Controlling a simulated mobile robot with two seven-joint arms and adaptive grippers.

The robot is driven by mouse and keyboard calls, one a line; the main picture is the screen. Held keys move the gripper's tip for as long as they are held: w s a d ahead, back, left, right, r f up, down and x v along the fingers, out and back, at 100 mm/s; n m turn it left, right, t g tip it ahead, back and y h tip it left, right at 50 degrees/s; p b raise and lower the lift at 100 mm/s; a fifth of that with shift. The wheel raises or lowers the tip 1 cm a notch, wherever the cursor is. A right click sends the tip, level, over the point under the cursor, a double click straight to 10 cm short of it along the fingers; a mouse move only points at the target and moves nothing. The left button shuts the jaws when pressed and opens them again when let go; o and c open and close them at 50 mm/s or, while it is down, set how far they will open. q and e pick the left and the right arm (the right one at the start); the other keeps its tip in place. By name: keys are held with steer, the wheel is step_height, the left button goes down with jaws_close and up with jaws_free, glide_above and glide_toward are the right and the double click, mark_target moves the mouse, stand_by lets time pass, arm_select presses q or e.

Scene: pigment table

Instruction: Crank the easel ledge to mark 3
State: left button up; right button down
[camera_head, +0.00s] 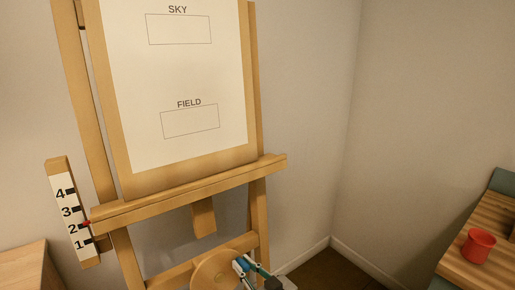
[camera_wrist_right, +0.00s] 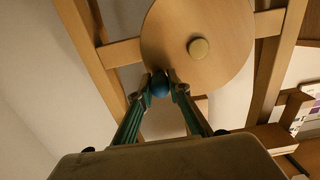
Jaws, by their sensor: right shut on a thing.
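The wooden easel ledge (camera_head: 190,190) crosses the easel below a white sheet. At its left end a red pointer (camera_head: 87,222) stands by the white mark scale (camera_head: 68,215), just above mark 2 and below mark 3. The round wooden crank disc (camera_head: 213,270) is below the ledge and also fills the upper middle of the right wrist view (camera_wrist_right: 200,20). My right gripper (camera_head: 243,265) is at the disc's right side. In the right wrist view its fingers are shut on the blue crank knob (camera_wrist_right: 159,86) at the disc's lower left edge. My left gripper is not in view.
The sheet (camera_head: 175,90) carries boxes labelled SKY and FIELD. A red cup (camera_head: 478,245) stands on a wooden surface (camera_head: 502,229) at the right. Another wooden surface (camera_head: 22,268) is at lower left. Walls stand close behind the easel.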

mark_target(227, 257)
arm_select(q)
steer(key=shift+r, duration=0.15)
arm_select(e)
steer(key=shift+a+r, duration=0.1)
steer(key=shift+r, duration=0.05)
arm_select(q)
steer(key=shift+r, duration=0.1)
arm_select(e)
steer(key=shift+s, duration=0.1)
steer(key=shift+s+a+r+p, duration=0.2)
steer(key=shift+a+r+p, duration=0.2)
steer(key=shift+r+p, duration=0.15)
steer(key=shift+s+a+r+p, duration=0.2)
steer(key=shift+a+r+p, duration=0.2)
steer(key=shift+r+p, duration=0.1)
steer(key=shift+s+a+r+p, duration=0.25)
steer(key=shift+a+r+p, duration=0.05)
steer(key=shift+a, duration=0.05)
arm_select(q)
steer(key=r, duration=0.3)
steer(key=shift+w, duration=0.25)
arm_select(e)
steer(key=shift+s+f, duration=0.1)
steer(key=shift+f, duration=0.05)
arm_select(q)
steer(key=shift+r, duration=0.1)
arm_select(e)
steer(key=shift+f, duration=0.15)
